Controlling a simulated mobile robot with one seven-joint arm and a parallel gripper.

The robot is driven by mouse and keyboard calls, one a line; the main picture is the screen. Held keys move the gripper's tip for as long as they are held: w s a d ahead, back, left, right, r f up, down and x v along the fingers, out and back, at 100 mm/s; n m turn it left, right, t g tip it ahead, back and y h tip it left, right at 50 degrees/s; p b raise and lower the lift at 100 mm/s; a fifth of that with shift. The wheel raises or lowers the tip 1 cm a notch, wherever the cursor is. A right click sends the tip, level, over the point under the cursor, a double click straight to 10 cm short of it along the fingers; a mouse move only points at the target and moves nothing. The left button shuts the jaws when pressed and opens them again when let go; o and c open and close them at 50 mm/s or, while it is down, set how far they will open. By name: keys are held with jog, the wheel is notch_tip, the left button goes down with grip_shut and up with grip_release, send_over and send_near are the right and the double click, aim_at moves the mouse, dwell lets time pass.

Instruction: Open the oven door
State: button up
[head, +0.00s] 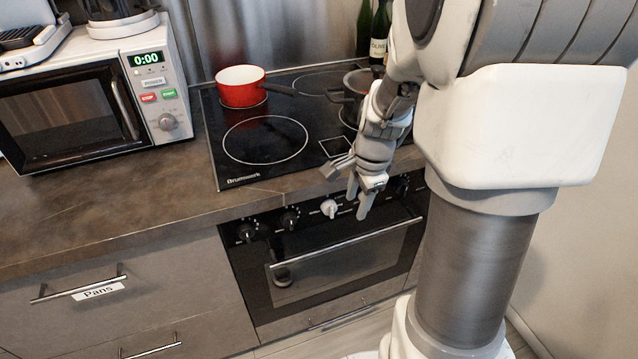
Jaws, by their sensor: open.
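The oven (255,285) is built in below the counter, with a dark glass door (345,262) that is closed. A long silver handle (345,243) runs across the top of the door. A row of knobs sits above it; one knob (329,207) is light, the others dark. My gripper (357,204) is open and empty. It points down in front of the knob panel, above the right half of the handle in the picture. I see no contact with the handle, though depth is hard to judge.
Above the oven is a black cooktop (265,140) with a red pot (241,86) and a dark pot (354,88). A microwave (90,95) stands on the counter at left. A drawer labelled Pans (98,291) is left of the oven. A wall (580,240) is at right.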

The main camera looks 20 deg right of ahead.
aim_at(345, 242)
jog(key=w+f+b, duration=0.1)
jog(key=f+b, duration=0.1)
jog(key=f, duration=0.3)
jog(key=w+f+b, duration=0.1)
jog(key=f+b, duration=0.1)
jog(key=f, duration=0.4)
jog(key=w+f+b, duration=0.1)
jog(key=f+b, duration=0.1)
jog(key=f, duration=0.4)
jog(key=shift+w+d+f+b, duration=0.1)
jog(key=shift+w+f+b, duration=0.2)
jog(key=shift+b, duration=0.1)
grip_shut()
dwell(0.6)
